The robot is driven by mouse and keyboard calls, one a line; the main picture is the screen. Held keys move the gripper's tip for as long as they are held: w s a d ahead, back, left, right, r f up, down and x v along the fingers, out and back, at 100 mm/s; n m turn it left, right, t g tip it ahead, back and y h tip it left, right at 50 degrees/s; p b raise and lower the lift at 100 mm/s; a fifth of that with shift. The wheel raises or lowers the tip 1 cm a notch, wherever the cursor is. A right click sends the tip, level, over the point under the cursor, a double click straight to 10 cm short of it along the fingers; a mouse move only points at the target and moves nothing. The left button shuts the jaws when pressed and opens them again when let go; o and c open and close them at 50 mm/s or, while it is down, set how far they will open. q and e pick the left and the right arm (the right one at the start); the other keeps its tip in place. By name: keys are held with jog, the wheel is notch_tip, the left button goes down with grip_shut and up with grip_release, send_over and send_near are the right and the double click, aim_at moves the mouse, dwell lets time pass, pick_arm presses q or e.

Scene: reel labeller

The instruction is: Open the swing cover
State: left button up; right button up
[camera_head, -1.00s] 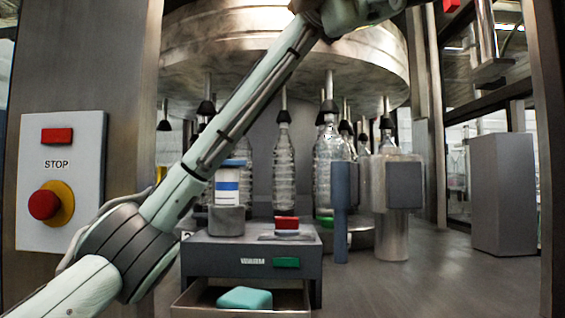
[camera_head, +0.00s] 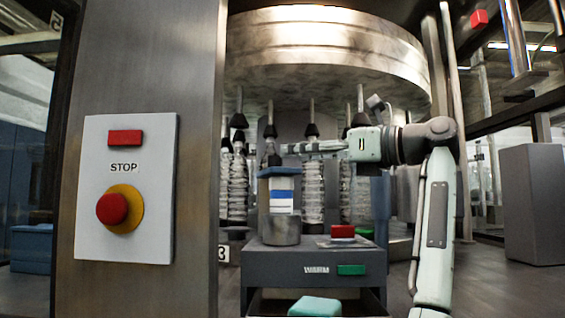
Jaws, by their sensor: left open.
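My left gripper (camera_head: 286,148) reaches leftward in front of the bottles, at the height of their necks. Its fingers are small, seen side-on and look open, with nothing visible between them. Its forearm rises at the right and bends over. The tips appear just above and behind a clear container with a white and blue label (camera_head: 281,200); their depth is unclear. I cannot surely pick out the swing cover. An upright blue-grey panel (camera_head: 381,205), partly behind my arm, may belong to it. My right gripper is out of view.
A metal post with a STOP panel (camera_head: 158,225) and red button (camera_head: 112,208) stands at the left. A dark box (camera_head: 275,268) marked WARM, with red and green buttons, has a teal block (camera_head: 315,306) below it. Bottles (camera_head: 313,190) hang under a round metal drum (camera_head: 320,45).

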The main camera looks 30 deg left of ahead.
aim_at(280, 161)
pick_arm(q)
jog(key=shift+m+t, duration=0.3)
jog(key=a, duration=0.2)
jog(key=w+a, duration=0.1)
jog(key=a, duration=0.2)
jog(key=a+f, duration=0.1)
jog(key=a, duration=0.1)
jog(key=shift+w+a, duration=0.3)
grip_shut()
